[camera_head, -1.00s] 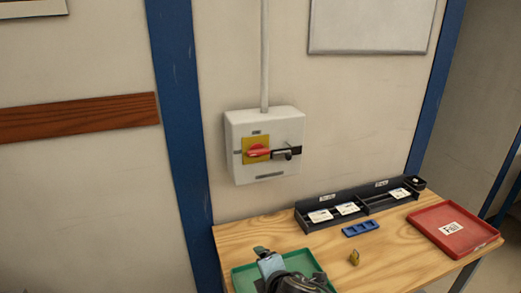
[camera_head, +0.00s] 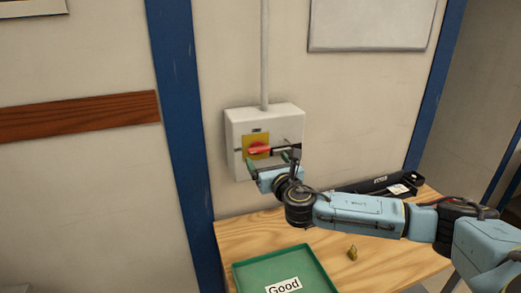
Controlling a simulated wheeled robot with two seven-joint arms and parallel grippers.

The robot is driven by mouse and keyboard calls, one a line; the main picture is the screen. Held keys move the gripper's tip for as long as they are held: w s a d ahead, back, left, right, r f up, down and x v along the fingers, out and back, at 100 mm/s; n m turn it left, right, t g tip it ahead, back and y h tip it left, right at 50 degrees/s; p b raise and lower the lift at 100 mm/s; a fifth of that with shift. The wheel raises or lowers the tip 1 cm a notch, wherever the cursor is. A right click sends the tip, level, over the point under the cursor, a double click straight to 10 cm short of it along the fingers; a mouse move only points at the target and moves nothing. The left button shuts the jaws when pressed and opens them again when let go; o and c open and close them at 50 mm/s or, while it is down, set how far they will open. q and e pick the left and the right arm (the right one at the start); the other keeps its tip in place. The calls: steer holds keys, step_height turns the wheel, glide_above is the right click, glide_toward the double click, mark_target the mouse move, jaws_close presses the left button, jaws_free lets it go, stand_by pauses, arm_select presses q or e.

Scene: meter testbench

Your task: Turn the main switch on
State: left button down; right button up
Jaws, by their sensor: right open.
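The main switch is a white wall box (camera_head: 236,128) with a yellow plate (camera_head: 248,139) and a red rotary handle (camera_head: 259,149). The handle lies about horizontal, pointing right. A dark piece (camera_head: 290,147) sits at the handle's right end, partly hidden by my gripper. My right gripper (camera_head: 272,161) is in front of the box's lower part, with its fingers apart on either side, just below the red handle. I cannot tell whether a finger touches the box. My left gripper is not in view.
The wooden table (camera_head: 235,238) below carries a green tray (camera_head: 244,279) labelled Good, a small yellow object (camera_head: 352,252) and a black rack (camera_head: 377,184), partly hidden by my right arm. A grey conduit (camera_head: 264,60) rises from the box. A blue post (camera_head: 178,110) stands left.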

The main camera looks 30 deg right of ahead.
mark_target(260, 150)
steer(key=shift+x, duration=3.45)
steer(key=shift+c, duration=0.3)
steer(key=c, duration=0.9)
